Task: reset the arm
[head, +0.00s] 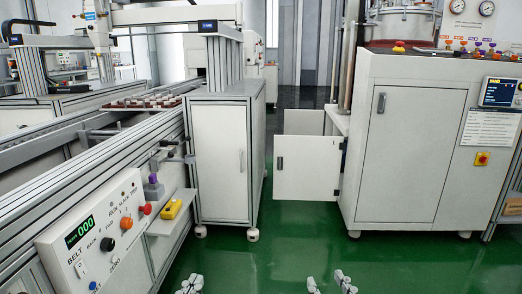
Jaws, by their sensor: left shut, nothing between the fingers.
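My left gripper (190,284) shows at the bottom edge, left of centre, in the head view. Its fingertips are close together, shut with nothing between them. My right gripper (329,284) shows at the bottom edge, right of centre. Its two fingertips are well apart, so it is open, and I see nothing between them. Only the finger ends of both grippers are in the picture; the arms are out of view. Both are seen against the green floor (270,262) and touch nothing that I can see.
At left, the conveyor (95,165) carries a control panel (100,235) with knobs and a green display. A yellow box (172,209) sits on a small shelf. A white cabinet (220,160) stands behind. At right is a large machine (405,150) beside an open door (306,168).

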